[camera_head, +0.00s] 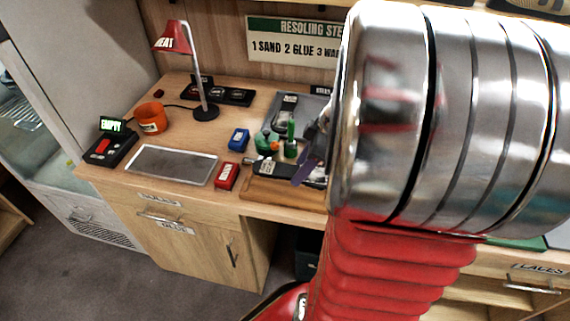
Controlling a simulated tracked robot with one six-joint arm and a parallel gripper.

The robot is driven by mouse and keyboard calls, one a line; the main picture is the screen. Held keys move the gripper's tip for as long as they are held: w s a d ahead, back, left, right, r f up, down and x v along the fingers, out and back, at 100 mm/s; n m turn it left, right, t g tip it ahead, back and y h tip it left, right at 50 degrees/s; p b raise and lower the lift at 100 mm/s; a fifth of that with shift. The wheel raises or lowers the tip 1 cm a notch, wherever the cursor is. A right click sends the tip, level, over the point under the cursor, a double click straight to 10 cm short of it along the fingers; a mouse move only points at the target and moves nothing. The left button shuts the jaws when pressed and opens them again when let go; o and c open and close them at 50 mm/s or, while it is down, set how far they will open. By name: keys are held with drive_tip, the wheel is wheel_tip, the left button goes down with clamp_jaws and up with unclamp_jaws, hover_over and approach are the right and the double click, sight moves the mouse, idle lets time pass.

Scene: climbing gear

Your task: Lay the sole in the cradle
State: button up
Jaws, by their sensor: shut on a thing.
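My gripper (318,142) shows only in part at the left edge of my large silver arm link, which hides the rest of it. It is shut on a thin, dark purplish piece that looks like the sole (304,174), hanging tilted over the right part of the bench. Just below and left of it is a wooden board (258,193) with a dark labelled piece on it. Green clamp-like parts (290,149) stand just behind. I cannot tell for certain which part is the cradle, or whether the sole touches anything.
A grey tray (318,103) holding a dark labelled item lies at the back. A blue item (239,139), a red box (227,177), a metal plate (172,165), an orange pot (152,118), a scale-like device (109,148) and a red lamp (174,38) are to the left.

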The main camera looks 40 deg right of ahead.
sight(301, 189)
drive_tip(key=shift+f, duration=0.75)
drive_tip(key=shift+f, duration=1.9)
drive_tip(key=o, duration=1)
drive_tip(key=shift+c, duration=0.2)
drive_tip(key=shift+r, duration=0.15)
drive_tip(key=v, duration=1.1)
drive_tip(key=shift+s+d+r, duration=0.1)
drive_tip(key=shift+r, duration=0.3)
